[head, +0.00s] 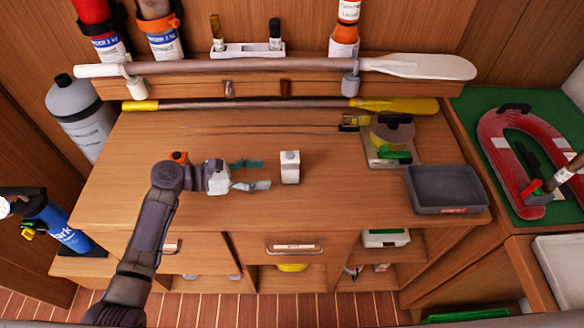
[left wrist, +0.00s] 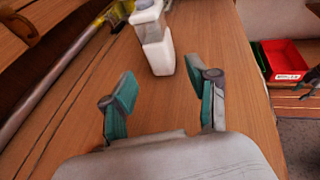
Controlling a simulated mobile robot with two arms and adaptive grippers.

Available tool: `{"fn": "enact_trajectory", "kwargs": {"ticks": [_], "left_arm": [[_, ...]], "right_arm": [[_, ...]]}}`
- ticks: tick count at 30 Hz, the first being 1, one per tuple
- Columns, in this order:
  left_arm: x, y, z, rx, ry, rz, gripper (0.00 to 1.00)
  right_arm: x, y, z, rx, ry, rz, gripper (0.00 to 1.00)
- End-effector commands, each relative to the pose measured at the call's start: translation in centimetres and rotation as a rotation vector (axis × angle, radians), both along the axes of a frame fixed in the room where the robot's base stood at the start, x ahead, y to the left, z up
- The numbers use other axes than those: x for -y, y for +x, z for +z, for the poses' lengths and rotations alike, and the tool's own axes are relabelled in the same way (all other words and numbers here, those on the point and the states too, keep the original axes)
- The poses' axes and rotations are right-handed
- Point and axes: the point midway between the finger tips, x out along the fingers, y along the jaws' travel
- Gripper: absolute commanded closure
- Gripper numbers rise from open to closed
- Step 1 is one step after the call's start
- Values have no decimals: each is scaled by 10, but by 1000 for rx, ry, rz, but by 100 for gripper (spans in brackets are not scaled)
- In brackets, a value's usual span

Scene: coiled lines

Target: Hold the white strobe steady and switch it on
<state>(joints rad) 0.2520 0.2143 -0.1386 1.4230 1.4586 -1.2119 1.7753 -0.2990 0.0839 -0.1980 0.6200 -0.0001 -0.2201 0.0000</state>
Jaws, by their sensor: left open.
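The white strobe (head: 290,167) stands upright on the wooden bench top, near its middle. It also shows in the left wrist view (left wrist: 158,52), ahead of my fingers and cut off at the top edge. My left gripper (head: 262,175) is just left of the strobe, with its green-padded fingers apart and pointing at it. In the left wrist view the open fingers (left wrist: 162,105) have nothing between them, and the strobe is beyond the tips, apart from them. The strobe's switch cannot be made out.
A dark grey tray (head: 447,188) is at the bench's right end, with a yellow-and-green device (head: 392,138) behind it. A yellow-ended pole (head: 260,104) lies along the back. The bench around the strobe is clear. A red bin (left wrist: 287,60) shows in the left wrist view.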

Motion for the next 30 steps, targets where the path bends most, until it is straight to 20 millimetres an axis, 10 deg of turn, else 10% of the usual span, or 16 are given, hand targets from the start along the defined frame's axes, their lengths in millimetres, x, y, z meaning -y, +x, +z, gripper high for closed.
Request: {"fn": "enact_trajectory", "kwargs": {"ticks": [15,28,30], "left_arm": [[61,19,-18,1,-2,-2,41],[66,20,-20,1,-1,-1,41],[66,20,-20,1,-1,-1,53]], "right_arm": [[2,-2,-18,-2,-3,2,60],[1,-1,-18,-2,-1,0,60],[-1,-1,-18,-1,2,-1,60]]}}
